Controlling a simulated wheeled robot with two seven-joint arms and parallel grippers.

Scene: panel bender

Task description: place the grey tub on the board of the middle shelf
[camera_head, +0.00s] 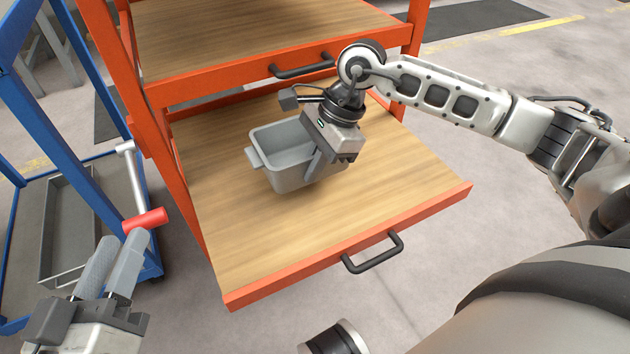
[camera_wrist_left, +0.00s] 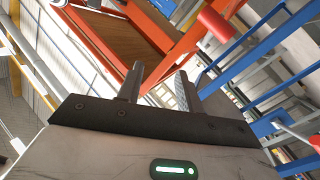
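The grey tub (camera_head: 283,168) is upright over the middle of a pulled-out wooden shelf board (camera_head: 245,262) with an orange rim, its bottom on or very close to the wood. My right gripper (camera_head: 318,172) points down at the tub's right end, with one finger in front of the wall. Its other finger and the handle at that end are hidden, so its grip is unclear. My left gripper (camera_head: 112,268) is empty at the lower left, away from the tub. In the left wrist view its two fingers (camera_wrist_left: 158,88) stand apart.
Another wooden shelf (camera_head: 215,35) with a black handle is above and behind. An orange post (camera_head: 170,150) stands left of the board. A blue frame (camera_head: 45,110) and a red-ended lever (camera_head: 145,219) are near my left gripper. The board's front is clear, with a black handle (camera_head: 373,254).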

